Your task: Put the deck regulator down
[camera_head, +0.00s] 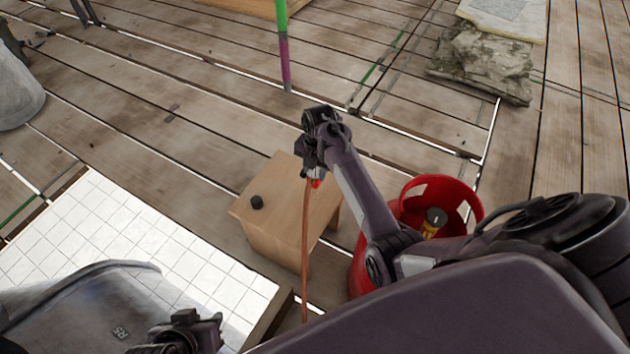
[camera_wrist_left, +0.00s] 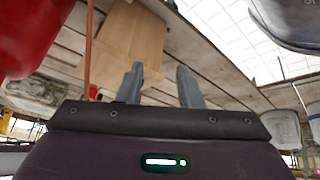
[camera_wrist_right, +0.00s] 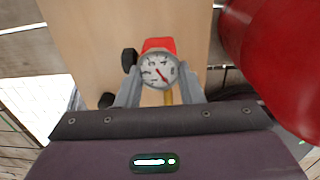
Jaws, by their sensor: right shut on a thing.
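The regulator has a red body and a round white gauge (camera_wrist_right: 158,70) with a red needle. My right gripper (camera_wrist_right: 160,88) is shut on it, and the gauge faces the right wrist camera. In the head view my right gripper (camera_head: 318,165) is over the right part of the wooden box (camera_head: 270,237), and the regulator's red part (camera_head: 316,183) shows below it. I cannot tell whether the regulator touches the box. An orange-brown hose (camera_head: 305,250) runs from it toward the bottom of the picture. My left gripper (camera_wrist_left: 160,85) is open and empty, low at the left in the head view (camera_head: 190,332).
A small black knob-like piece (camera_head: 257,201) lies on the box top's left part, which is otherwise clear. A red gas cylinder (camera_head: 415,190) with a brass valve (camera_head: 432,225) stands right of the box. A white tiled surface (camera_head: 110,235) is at left. A green-purple post (camera_head: 284,50) stands behind.

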